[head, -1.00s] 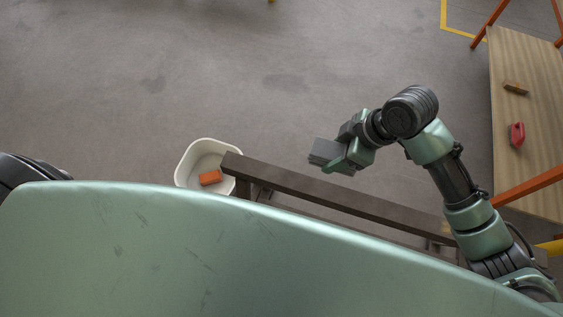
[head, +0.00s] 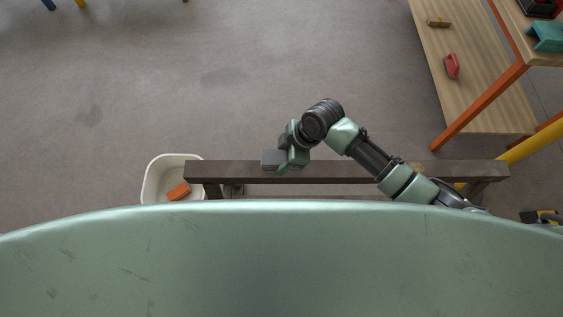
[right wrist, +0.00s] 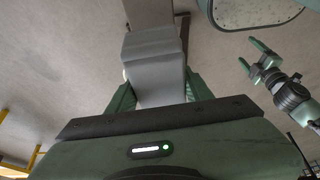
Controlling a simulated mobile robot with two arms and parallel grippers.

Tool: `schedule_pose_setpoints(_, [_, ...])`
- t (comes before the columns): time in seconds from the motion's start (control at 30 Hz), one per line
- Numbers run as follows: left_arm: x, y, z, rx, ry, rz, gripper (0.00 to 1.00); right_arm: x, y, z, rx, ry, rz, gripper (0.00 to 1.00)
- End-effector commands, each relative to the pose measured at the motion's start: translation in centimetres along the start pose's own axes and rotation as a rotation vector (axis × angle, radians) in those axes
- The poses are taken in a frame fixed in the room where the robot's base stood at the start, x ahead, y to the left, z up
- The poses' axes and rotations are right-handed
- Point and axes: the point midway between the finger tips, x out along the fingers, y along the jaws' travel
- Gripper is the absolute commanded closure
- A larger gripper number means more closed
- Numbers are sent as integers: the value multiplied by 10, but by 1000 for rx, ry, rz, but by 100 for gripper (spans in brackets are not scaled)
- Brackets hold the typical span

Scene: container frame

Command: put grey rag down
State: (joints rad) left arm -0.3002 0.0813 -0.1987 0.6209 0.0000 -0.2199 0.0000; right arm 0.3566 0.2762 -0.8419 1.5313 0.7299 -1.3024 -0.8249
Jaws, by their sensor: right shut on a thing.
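The grey rag (head: 270,159) is a folded grey block in the jaws of my right gripper (head: 284,160). In the head view it shows over the left half of the dark brown bench (head: 340,169); I cannot tell whether it touches the bench. In the right wrist view the rag (right wrist: 155,75) fills the room between the green fingers, with the bench's dark end behind it. My left gripper is not in the head view; in the right wrist view it (right wrist: 252,54) is empty, its fingers apart.
A white tub (head: 153,178) holding an orange block (head: 178,191) stands at the bench's left end. At right, a wooden shelf (head: 470,95) carries a red object (head: 451,66) and a brown block (head: 438,22). An orange post (head: 480,105) stands beside it. The floor behind the bench is clear.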

Motion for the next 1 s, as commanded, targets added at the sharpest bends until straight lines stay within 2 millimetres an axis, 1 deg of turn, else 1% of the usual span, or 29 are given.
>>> schedule_pose_setpoints(0.2, [2, 0, 0, -1, 0, 0, 24, 28, -1, 12, 3, -1, -2, 82])
schedule_pose_setpoints(0.3, [2, 0, 0, -1, 0, 0, 24, 35, -1, 14, 1, -1, -1, 82])
schedule_pose_setpoints(0.57, [2, 0, 0, 0, 0, 0, 24, 35, 0, 14, 0, 0, 0, 82])
schedule_pose_setpoints(0.73, [6, 0, 0, 0, 0, 0, 24, 40, 0, 17, 0, 0, 0, 82])
schedule_pose_setpoints(0.77, [5, 0, 0, 0, 0, 0, 24, 40, 0, 16, 0, -1, 0, 44])
schedule_pose_setpoints(0.8, [5, 1, 0, 1, 0, 1, 24, 39, -1, 16, 0, -1, -1, 33])
schedule_pose_setpoints(0.83, [5, 1, 0, 1, 0, 1, 24, 39, -1, 16, 0, -1, -1, 28])
schedule_pose_setpoints(1.0, [5, 2, 0, 2, 0, 2, 24, 39, -1, 16, 1, -1, -1, 28])
